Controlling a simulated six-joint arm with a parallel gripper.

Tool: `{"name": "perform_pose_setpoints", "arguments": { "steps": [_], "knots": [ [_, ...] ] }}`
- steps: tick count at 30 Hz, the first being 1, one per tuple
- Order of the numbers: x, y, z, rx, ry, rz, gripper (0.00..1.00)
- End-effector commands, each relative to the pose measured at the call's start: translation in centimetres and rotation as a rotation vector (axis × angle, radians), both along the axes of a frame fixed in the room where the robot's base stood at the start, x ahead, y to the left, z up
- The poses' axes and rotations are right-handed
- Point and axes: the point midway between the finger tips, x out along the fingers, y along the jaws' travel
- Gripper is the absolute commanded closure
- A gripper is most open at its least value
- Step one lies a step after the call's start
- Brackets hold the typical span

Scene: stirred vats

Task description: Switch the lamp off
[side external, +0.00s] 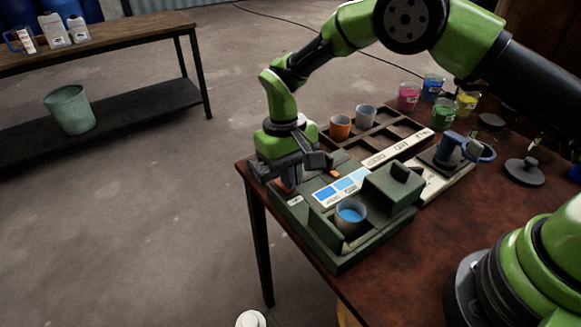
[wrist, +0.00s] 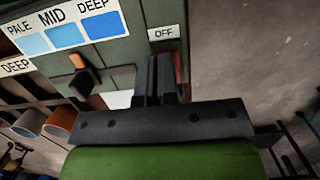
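A dark green station (side external: 345,262) stands on the table, with a strip of blue swatches (side external: 342,187) marked PALE, MID and DEEP. An OFF label (wrist: 163,33) sits at its edge, and the small label also shows in the side view (side external: 295,201). A red part (side external: 287,185), partly hidden, lies beneath my fingertips; a red edge shows beside the fingers in the wrist view (wrist: 181,72). My gripper (wrist: 160,72) points down by the OFF label, fingers together, with nothing seen held. I cannot tell whether it touches the red part. An orange-tipped lever (wrist: 77,62) is nearby. I cannot tell whether the lamp is lit.
A cup of blue liquid (side external: 350,214) stands in the station. Orange (side external: 340,127) and grey (side external: 366,116) cups stand in a rack behind. Floor lies beyond the table's left edge.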

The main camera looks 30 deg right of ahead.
Motion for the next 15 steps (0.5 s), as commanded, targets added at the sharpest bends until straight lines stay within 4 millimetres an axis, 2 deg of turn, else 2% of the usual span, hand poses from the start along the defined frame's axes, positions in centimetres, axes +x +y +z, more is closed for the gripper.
{"name": "perform_pose_setpoints", "arguments": {
  "steps": [2,5,8,15],
  "knots": [
    [-0.1,-0.3,-0.2,-0.008,0.006,0.003,1.00],
    [0.2,-0.2,0.9,-0.005,0.003,0.002,1.00],
    [0.6,-0.1,2.9,-0.002,-0.003,0.002,1.00],
    [1.7,0.0,8.8,0.001,-0.008,0.000,1.00]
  ]
}}
